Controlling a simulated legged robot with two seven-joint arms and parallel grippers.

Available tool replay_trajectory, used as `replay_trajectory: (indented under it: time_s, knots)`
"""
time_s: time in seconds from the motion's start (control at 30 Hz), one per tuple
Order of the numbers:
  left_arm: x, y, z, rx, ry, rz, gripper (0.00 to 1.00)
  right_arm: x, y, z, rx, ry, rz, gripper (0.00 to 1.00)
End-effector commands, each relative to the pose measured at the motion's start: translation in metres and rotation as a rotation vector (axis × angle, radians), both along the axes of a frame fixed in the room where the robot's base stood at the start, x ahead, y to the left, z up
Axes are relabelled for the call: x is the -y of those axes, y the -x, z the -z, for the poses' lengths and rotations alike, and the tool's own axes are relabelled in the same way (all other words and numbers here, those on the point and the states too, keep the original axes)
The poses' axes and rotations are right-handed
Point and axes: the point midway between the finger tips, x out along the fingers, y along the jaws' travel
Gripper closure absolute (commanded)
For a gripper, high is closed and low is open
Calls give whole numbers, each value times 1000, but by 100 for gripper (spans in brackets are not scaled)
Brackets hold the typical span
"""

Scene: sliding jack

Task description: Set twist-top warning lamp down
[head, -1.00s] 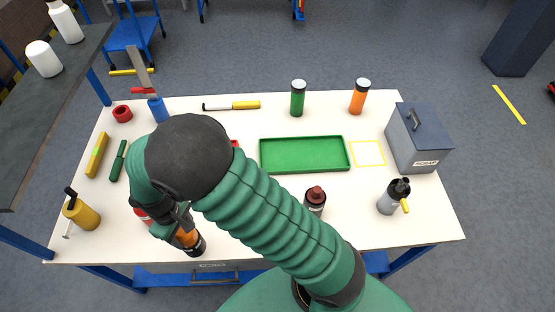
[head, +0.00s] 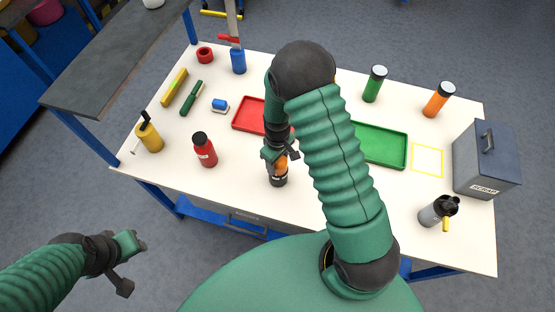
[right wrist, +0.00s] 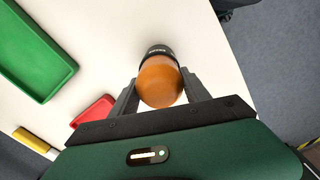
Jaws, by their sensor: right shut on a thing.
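The warning lamp, with an orange top and a black base (head: 278,181), is upright near the front edge of the white table. My right gripper (head: 281,157) is shut on its orange top. In the right wrist view the orange top (right wrist: 160,82) sits between the two fingers (right wrist: 160,92), with the black lettered base beyond it. I cannot tell whether the base touches the table. My left gripper (head: 132,263) is open and empty, off the table's front left. A yellow outlined square (head: 428,160) on the table is empty.
A red bottle (head: 205,150) stands left of the lamp. A red tray (head: 250,115) and a green tray (head: 383,145) lie behind, partly hidden by my right arm.

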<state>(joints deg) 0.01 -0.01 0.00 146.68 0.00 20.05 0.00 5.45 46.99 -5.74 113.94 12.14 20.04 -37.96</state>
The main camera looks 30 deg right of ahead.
Motion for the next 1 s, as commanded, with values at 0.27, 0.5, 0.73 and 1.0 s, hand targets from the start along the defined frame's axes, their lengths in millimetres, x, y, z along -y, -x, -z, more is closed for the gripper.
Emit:
replay_trajectory:
  time_s: [0.27, 0.5, 0.73, 1.0]
  knots:
    - [0, 0, -1, 0, 0, 0, 64, 0, -1, 4, 3, 1, 0, 100]
    - [0, 0, 0, 0, 0, 0, 64, 0, -1, 5, 3, 1, 0, 24]
    - [0, 0, -1, 0, 0, 0, 64, 0, -1, 5, 3, 1, 0, 24]
    - [0, 0, 6, 0, 0, 0, 64, 0, -3, -33, 9, 2, -1, 24]
